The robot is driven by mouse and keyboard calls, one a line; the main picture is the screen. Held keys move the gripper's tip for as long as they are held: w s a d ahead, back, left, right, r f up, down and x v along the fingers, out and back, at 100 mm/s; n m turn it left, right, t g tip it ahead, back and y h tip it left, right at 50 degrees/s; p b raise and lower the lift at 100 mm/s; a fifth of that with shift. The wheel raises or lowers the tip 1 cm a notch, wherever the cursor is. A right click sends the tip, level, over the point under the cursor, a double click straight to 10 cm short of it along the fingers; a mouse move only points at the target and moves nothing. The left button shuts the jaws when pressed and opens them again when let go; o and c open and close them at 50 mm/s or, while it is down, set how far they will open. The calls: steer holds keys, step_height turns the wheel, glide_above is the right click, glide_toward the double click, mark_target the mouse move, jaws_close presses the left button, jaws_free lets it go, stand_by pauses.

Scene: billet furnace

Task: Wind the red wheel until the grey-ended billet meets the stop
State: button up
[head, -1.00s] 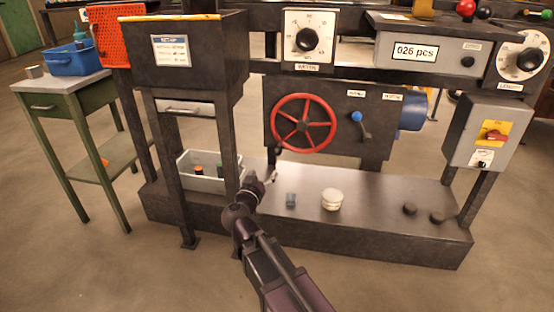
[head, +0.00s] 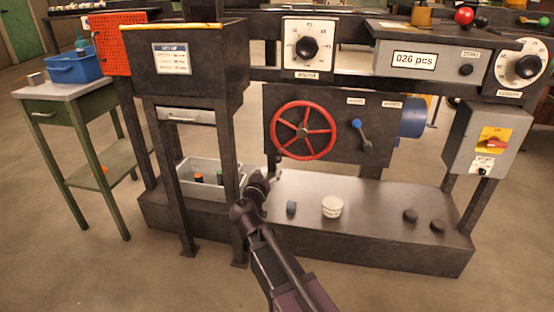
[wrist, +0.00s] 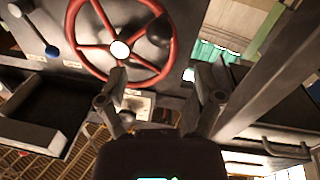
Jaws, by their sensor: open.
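The red wheel (head: 303,131) is a spoked handwheel on the front of the dark machine housing. It also shows at the top of the wrist view (wrist: 120,49), with a pale hub and a dark knob (wrist: 159,30) near its rim. My gripper (head: 275,174) is just below and left of the wheel in the head view. In the wrist view its two fingers (wrist: 158,80) are spread and empty. One fingertip overlaps the lower rim in the picture; I cannot tell if they touch. I cannot make out the grey-ended billet or the stop.
A blue-knobbed lever (head: 361,132) is right of the wheel. Below lies a metal ledge (head: 375,215) with a white round stack (head: 332,207), a small blue-grey piece (head: 291,207) and two dark pucks. A grey bin (head: 200,183) and a dark leg (head: 228,165) stand left of my gripper.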

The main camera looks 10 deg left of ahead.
mark_target(276, 161)
steer(key=x, duration=0.9)
steer(key=shift+c, duration=0.2)
jaws_close()
